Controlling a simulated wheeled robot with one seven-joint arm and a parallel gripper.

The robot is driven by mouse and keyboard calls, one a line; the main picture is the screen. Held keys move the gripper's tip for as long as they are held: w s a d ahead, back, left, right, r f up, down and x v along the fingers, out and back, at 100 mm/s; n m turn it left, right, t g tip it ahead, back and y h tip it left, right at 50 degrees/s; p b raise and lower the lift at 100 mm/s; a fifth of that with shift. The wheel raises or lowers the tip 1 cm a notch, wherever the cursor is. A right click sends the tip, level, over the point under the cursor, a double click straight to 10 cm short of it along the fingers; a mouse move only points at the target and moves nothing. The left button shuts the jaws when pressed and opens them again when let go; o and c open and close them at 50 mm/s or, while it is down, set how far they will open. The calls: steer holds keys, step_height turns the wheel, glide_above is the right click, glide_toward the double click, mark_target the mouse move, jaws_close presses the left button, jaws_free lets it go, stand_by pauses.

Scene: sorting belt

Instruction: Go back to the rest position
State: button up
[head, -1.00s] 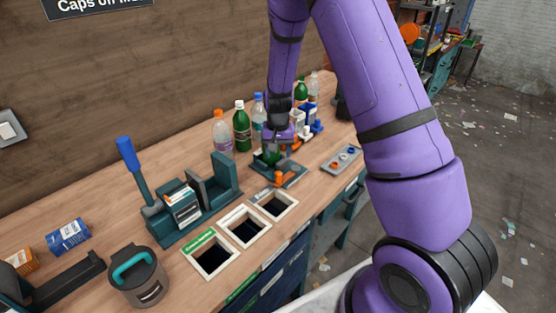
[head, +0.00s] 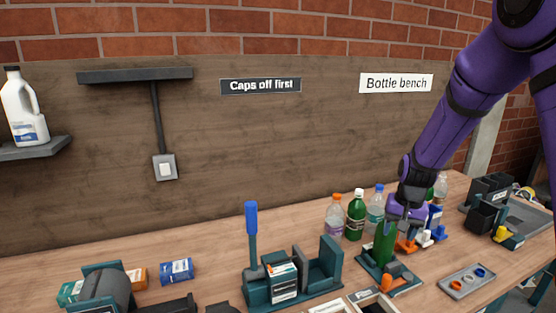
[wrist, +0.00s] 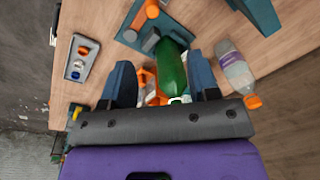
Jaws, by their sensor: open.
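My gripper (head: 406,212) is above the bench at the right of the head view, close to the top of a green bottle (head: 383,250). This bottle stands upright in a teal holder (head: 407,279) with an orange knob. In the wrist view my gripper (wrist: 162,88) has its two dark fingers spread wide apart. The green bottle (wrist: 172,68) shows between them, with a gap on each side. Nothing is clamped.
Behind my gripper stand several bottles, including an orange-capped one (head: 335,217). Orange, white and blue parts (head: 422,240) lie right beside it. A grey cap tray (head: 467,281) lies at front right. A teal press (head: 290,275) with a blue handle stands left.

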steer(key=s+a+r+n+t, duration=0.2)
steer(key=s+r, duration=1.2)
steer(key=r, duration=0.4)
steer(key=s+r+n+t, duration=0.1)
steer(key=s+r, duration=0.1)
steer(key=s, duration=0.6)
steer(key=s+r+n+t, duration=0.1)
steer(key=s+r, duration=0.2)
steer(key=s, duration=0.5)
steer(key=shift+a+r, duration=0.25)
steer(key=shift+a, duration=0.1)
